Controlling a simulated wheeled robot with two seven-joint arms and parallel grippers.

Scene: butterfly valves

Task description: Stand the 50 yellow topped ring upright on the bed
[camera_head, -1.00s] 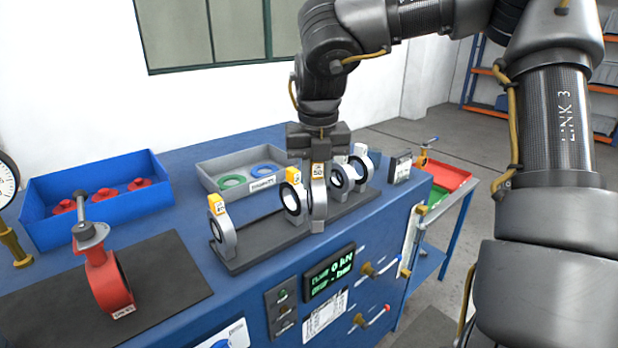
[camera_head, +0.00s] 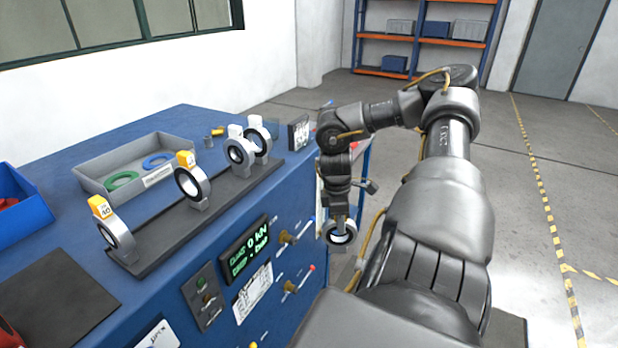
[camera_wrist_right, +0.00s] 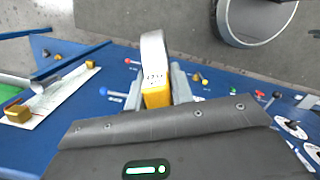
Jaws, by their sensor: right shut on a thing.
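My right gripper (camera_head: 340,212) is shut on the yellow-topped ring (camera_head: 342,236) and holds it beyond the bench's right front edge, clear of the rack. In the right wrist view the ring's yellow top (camera_wrist_right: 157,95) sits between the fingers (camera_wrist_right: 155,88), with its grey band (camera_wrist_right: 154,50) beyond. The number on it is unreadable now. A dark flat mat (camera_head: 60,305) on the blue bench top is at the lower left; I cannot tell whether it is the bed. My left gripper is not in view.
A dark rack (camera_head: 165,232) holds a ring marked 40 (camera_head: 115,232), another yellow-topped ring (camera_head: 192,182) and two white-topped rings (camera_head: 240,150). A grey tray (camera_head: 110,195) with green and blue rings stands behind. Knobs and a display (camera_head: 245,248) line the bench front.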

